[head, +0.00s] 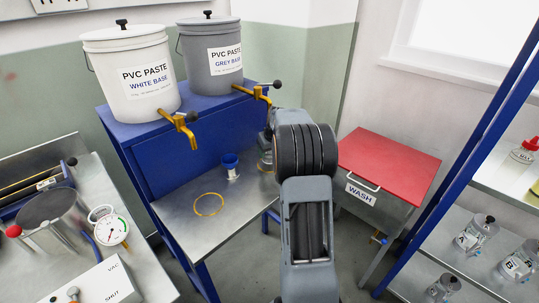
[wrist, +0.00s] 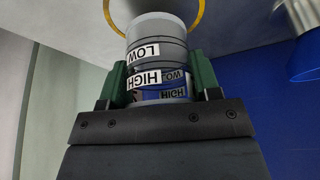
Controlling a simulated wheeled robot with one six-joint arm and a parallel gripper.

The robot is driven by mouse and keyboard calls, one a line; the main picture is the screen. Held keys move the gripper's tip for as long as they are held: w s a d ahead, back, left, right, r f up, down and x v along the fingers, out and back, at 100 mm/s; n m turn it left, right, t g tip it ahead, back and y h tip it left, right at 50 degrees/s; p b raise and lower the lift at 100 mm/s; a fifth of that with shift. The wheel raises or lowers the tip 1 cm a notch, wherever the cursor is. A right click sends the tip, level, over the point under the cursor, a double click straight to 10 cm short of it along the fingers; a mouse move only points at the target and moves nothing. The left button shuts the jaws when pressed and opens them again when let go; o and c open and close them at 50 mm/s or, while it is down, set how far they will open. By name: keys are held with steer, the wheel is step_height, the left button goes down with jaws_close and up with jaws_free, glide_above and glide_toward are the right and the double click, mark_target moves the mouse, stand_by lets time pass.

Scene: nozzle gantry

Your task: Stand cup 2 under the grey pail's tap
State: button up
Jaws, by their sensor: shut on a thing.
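The grey pail (head: 211,54) stands on the blue stand, its brass tap (head: 256,94) jutting out at the front right. A clear cup (wrist: 157,52) with LOW and HIGH labels is between the green fingers of my gripper (wrist: 160,82), which is shut on it. In the head view the cup (head: 265,150) is partly hidden by my arm. It is below the grey pail's tap, by a yellow ring (wrist: 197,20) on the metal shelf. Its base lies over the ring; I cannot tell if it touches the shelf. No number shows on it.
A white pail (head: 130,75) with its own tap stands left, above an empty yellow ring (head: 209,204). A red-topped wash box (head: 390,165) stands right.

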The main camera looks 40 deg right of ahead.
steer(key=shift+f, duration=0.9)
steer(key=shift+f, duration=0.2)
steer(key=o, duration=1)
